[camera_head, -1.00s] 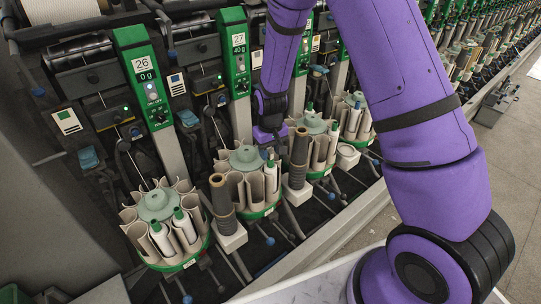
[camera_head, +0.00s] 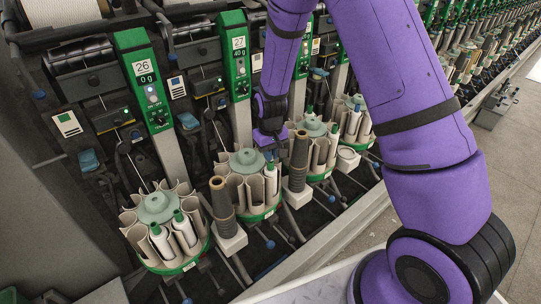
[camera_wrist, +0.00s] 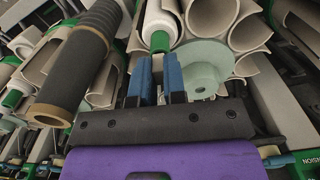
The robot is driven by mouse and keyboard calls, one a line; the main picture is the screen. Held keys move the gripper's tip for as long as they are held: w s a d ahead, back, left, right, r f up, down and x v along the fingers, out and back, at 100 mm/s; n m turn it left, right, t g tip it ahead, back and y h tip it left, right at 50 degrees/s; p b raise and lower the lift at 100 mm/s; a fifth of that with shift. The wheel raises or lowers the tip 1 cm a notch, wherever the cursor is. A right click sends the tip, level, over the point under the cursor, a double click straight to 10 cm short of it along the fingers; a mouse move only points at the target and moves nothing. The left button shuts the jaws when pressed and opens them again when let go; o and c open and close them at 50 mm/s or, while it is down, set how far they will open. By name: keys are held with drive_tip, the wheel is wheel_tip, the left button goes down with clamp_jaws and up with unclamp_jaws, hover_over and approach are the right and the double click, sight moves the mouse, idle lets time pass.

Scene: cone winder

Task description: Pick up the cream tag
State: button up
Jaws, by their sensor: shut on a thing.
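My gripper (camera_wrist: 159,80) has two blue fingers close together, shut on a narrow thing between them. Its outline is mostly hidden; from its place it appears to be the cream tag, but I cannot make out its face. In the wrist view the fingers are in front of a white bobbin with a green tip (camera_wrist: 160,42) and beside the grey-green hub (camera_wrist: 203,68) of a bobbin magazine.
A dark grey cone tube (camera_wrist: 80,65) stands close left of the fingers. Cream tubes (camera_wrist: 210,15) crowd the far side. Number panels (camera_head: 238,60) rise behind.

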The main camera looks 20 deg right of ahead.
drive_tip(key=shift+r, duration=0.45)
wheel_tip(320, 180, up, 2)
drive_tip(key=shift+r, duration=0.1)
drive_tip(key=s+a+r, duration=0.2)
drive_tip(key=s+a, duration=0.1)
drive_tip(key=s, duration=0.4)
drive_tip(key=s+a+r, duration=0.2)
drive_tip(key=s+a, duration=0.2)
drive_tip(key=s, duration=0.3)
drive_tip(key=shift+s+a+r, duration=0.15)
drive_tip(key=shift+r, duration=0.05)
